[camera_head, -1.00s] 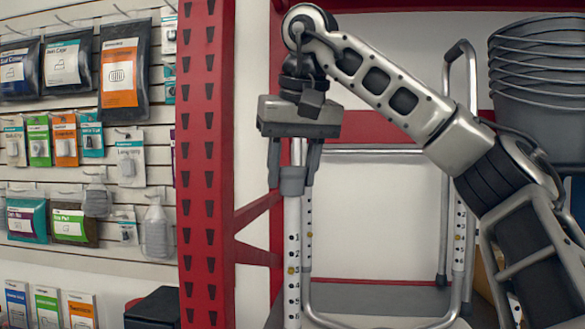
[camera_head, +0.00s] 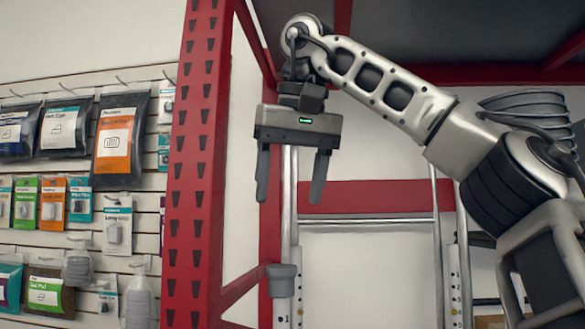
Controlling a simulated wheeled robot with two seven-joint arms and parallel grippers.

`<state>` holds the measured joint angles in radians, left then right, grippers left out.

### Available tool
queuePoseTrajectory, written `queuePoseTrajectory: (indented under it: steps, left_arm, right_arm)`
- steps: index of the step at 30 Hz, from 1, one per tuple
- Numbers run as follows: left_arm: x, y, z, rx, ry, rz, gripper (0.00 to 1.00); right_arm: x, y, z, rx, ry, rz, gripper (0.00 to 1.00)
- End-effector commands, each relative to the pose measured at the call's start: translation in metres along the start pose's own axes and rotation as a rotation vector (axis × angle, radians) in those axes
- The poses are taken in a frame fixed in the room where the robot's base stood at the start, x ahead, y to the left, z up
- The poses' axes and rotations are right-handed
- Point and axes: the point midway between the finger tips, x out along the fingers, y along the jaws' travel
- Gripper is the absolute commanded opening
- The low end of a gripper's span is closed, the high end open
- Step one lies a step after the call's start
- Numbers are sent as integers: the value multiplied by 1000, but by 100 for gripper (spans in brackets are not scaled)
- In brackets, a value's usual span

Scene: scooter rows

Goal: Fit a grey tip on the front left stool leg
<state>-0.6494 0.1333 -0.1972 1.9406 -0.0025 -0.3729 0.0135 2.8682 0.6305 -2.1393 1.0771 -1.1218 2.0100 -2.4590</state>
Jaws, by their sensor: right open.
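The lower part of the stool is out of view. My left gripper is not in view.
A red slotted upright (camera_head: 199,170) stands just left of my right gripper. Red shelf beams cross behind, and a horizontal metal bar (camera_head: 365,222) runs behind the legs. Packaged goods such as an orange-labelled pouch (camera_head: 120,138) hang at left. Stacked grey baskets (camera_head: 525,105) are at upper right.

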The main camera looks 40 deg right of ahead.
Motion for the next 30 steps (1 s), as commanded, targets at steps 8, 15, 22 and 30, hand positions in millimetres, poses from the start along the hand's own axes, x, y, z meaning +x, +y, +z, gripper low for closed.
queuePoseTrajectory:
  steps: [8, 15, 22, 30]
  left_arm:
    - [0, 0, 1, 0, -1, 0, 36]
    - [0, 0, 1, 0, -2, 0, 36]
    - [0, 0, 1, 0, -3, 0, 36]
    - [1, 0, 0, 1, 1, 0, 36]
  right_arm:
    - [-24, 0, 0, 0, 0, -1, 63]
    - [-25, 0, 0, -1, -1, -1, 63]
    - [-24, 0, 0, -1, -1, -1, 63]
    - [-25, 0, 0, -1, 0, -1, 63]
